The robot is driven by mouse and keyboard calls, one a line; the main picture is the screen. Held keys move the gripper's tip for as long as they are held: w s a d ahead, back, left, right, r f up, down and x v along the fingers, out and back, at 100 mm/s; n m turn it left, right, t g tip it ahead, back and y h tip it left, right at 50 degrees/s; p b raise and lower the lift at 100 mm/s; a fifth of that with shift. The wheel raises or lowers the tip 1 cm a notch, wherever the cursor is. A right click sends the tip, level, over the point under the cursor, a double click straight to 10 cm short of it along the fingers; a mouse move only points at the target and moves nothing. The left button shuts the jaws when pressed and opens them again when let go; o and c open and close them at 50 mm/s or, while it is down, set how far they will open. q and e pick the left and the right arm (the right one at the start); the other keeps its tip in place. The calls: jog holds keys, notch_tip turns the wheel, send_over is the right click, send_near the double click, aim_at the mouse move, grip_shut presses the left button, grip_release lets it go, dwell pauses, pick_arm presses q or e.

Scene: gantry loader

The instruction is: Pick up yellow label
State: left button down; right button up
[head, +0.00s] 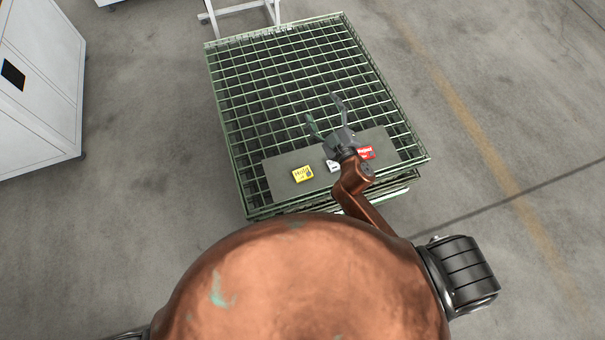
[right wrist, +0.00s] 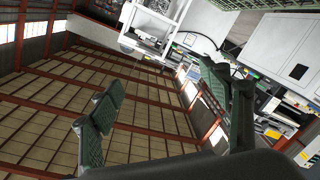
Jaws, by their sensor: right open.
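The yellow label (head: 303,174) lies on a grey plate (head: 284,192) on top of a green wire-grid crate (head: 243,181). My right gripper (head: 324,113) is open and empty above the grid, up and to the right of the yellow label and apart from it. In the right wrist view its two fingers (right wrist: 165,95) are spread with nothing between them. That view looks out at the hall, and the label does not show in it. My left gripper is not in view.
A white label (head: 332,166) and a red label (head: 366,153) lie on the same plate, right of the yellow one, near my right arm. A white cabinet (head: 40,85) stands at the left. A white frame (head: 240,9) stands behind the crate. The floor at right is clear.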

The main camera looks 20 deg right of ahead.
jog(key=a+r+n+y, duration=0.5)
jog(key=a, duration=0.3)
jog(key=a+r+n+y, duration=0.4)
jog(key=a+n+y, duration=0.1)
jog(key=a, duration=0.4)
jog(key=s+a+f+n+g+y, duration=0.2)
jog(key=s+a+n+g+y, duration=0.4)
jog(key=a+n+g, duration=0.45)
jog(key=n+g+h, duration=0.7)
jog(key=n+h, duration=0.1)
jog(key=h, duration=0.9)
send_over(302, 172)
jog(key=a, duration=0.1)
notch_tip(302, 172, down, 24)
jog(key=shift+a+f, duration=0.1)
jog(key=shift+d+f+h, duration=0.15)
jog(key=shift+f, duration=0.45)
jog(key=shift+d+f+h, duration=0.15)
jog(key=shift+f, duration=0.4)
jog(key=f, duration=0.5)
jog(key=shift+d+f, duration=0.1)
jog(key=shift+d, duration=0.2)
